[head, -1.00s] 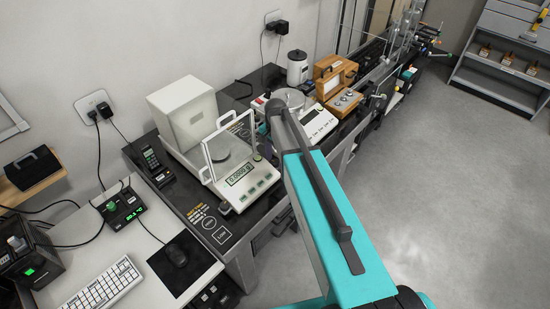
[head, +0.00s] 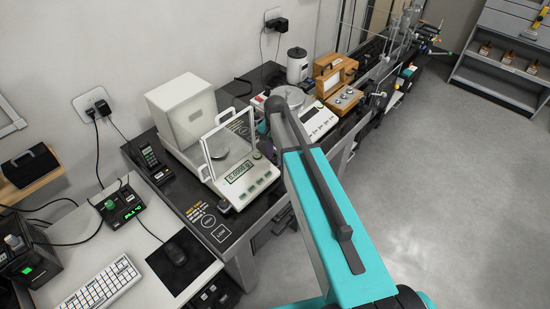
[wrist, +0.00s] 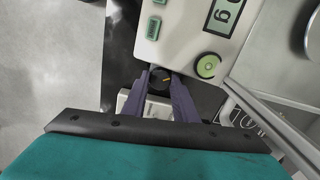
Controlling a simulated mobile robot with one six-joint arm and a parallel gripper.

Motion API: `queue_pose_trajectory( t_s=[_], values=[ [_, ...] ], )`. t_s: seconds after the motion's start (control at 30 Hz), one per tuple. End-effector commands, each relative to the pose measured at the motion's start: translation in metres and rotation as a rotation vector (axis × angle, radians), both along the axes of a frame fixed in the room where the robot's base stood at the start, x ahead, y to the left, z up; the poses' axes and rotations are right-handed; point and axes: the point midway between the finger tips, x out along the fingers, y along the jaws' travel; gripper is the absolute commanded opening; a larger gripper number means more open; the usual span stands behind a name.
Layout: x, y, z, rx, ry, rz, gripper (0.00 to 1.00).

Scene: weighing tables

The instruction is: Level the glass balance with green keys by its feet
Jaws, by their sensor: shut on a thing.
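The glass balance with green keys (head: 248,186) stands on the dark table, with a clear shield around its round pan and a lit display. In the wrist view its pale corner (wrist: 178,52) shows a green key (wrist: 153,28) and a round green bubble level (wrist: 207,66); the bubble's exact place is too small to tell. A black foot knob (wrist: 158,80) with an orange mark sticks out at this corner. My gripper (wrist: 160,84) has its two purple fingers shut on the knob, one on each side.
A second balance (head: 316,122) with a grey round pan stands just behind my arm, beside a wooden instrument (head: 336,78). A black handset (head: 151,166) lies left of the glass balance. A keyboard (head: 97,288) is on the pale desk. The floor at right is clear.

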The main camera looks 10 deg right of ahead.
Motion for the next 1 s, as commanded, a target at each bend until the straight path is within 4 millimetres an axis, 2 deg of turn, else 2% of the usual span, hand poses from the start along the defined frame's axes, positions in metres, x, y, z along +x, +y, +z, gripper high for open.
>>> queue_pose_trajectory(
  t_s=[0.27,0.3,0.4,0.77,1.0],
  values=[
    [0.0,0.0,0.0,0.0,0.0,0.006,0.04],
    [0.0,0.0,0.0,0.0,0.0,0.006,0.31],
    [0.0,0.0,0.0,0.0,0.0,0.005,0.45],
    [0.0,0.001,0.001,0.0,0.0,0.005,0.45],
    [0.0,0.001,0.011,0.0,-0.001,0.005,0.45]
  ],
)
